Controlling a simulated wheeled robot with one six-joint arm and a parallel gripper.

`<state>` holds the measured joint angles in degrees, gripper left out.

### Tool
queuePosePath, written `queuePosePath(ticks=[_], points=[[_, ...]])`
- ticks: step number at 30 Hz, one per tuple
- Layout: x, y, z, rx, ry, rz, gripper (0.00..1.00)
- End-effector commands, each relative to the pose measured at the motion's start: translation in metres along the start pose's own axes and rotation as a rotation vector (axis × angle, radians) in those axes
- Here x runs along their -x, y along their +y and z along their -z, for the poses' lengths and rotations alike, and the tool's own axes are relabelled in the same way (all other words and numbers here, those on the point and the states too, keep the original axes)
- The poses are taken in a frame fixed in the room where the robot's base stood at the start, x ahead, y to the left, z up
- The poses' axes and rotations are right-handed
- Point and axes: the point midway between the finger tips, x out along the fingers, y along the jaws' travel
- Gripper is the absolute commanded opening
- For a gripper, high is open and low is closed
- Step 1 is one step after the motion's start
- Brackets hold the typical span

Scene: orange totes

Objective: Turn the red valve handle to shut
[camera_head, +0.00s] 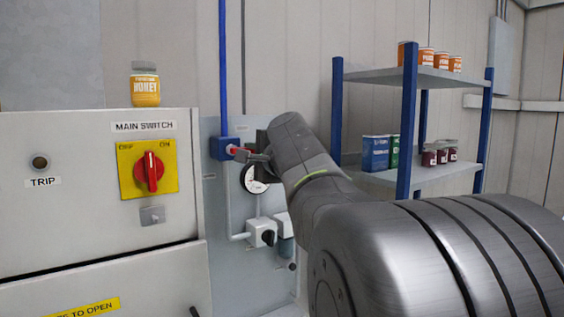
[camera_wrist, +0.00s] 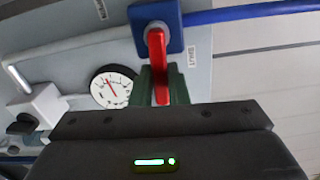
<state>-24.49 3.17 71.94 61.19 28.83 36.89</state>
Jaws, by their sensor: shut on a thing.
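The red valve handle (camera_head: 234,149) sticks out to the right from a blue valve body (camera_head: 219,148) on the grey wall panel, below a vertical blue pipe (camera_head: 223,60). In the wrist view the red handle (camera_wrist: 156,45) hangs down from the blue valve body (camera_wrist: 172,18), across the line of the blue pipe (camera_wrist: 235,13). My gripper (camera_head: 256,158) is at the handle's free end. In the wrist view its two green fingers (camera_wrist: 161,84) are shut on the handle from both sides. A small label (camera_wrist: 191,57), hard to read, is beside the valve.
A round gauge (camera_head: 254,179) and a grey valve with a black knob (camera_head: 262,232) are below the handle. A cabinet (camera_head: 70,225) with a red main switch (camera_head: 148,173) and a honey jar (camera_head: 145,88) stands at left. A blue-posted shelf (camera_head: 430,76) with cans is at right.

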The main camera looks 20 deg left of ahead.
Motion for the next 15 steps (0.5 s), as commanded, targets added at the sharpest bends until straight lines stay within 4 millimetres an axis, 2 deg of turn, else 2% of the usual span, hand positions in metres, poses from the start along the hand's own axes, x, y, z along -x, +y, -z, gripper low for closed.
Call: queuePosePath(ticks=[15], points=[[-0.0001, -0.0032, -0.0005, 0.101, -0.001, -0.001, 0.0]])
